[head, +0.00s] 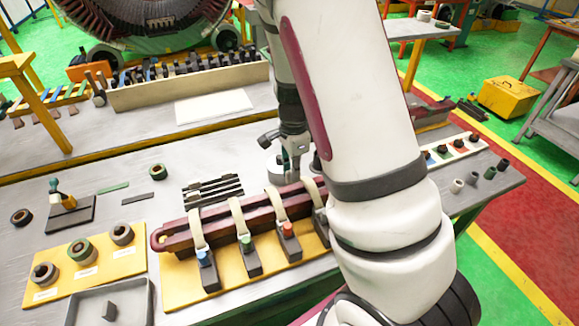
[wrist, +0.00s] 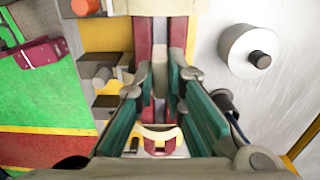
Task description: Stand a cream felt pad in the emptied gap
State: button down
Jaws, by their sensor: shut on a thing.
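Two maroon bars (head: 200,233) lie side by side on a yellow board (head: 180,285), with cream straps (head: 240,222) across them. In the wrist view the bars (wrist: 144,35) run away from me with a narrow gap between them. My gripper (wrist: 164,78) is shut on a cream felt pad (wrist: 160,62), held upright between its green fingers. The pad is in line with the gap; I cannot tell how deep it sits or whether it touches the bars. In the head view my gripper (head: 293,168) is over the bars' far side, and the pad cannot be made out.
Dark clamp blocks (head: 246,258) with coloured knobs line the bars' near side. A grey tray (head: 85,305) and a board of coiled rolls (head: 85,262) are at left.

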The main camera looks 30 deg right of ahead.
aim_at(293, 186)
jog(key=shift+f+b, duration=1.55)
jog(key=shift+f, duration=1.7)
jog(key=c, duration=1.6)
grip_release()
notch_tip(293, 186, up, 12)
jog(key=shift+a, duration=0.1)
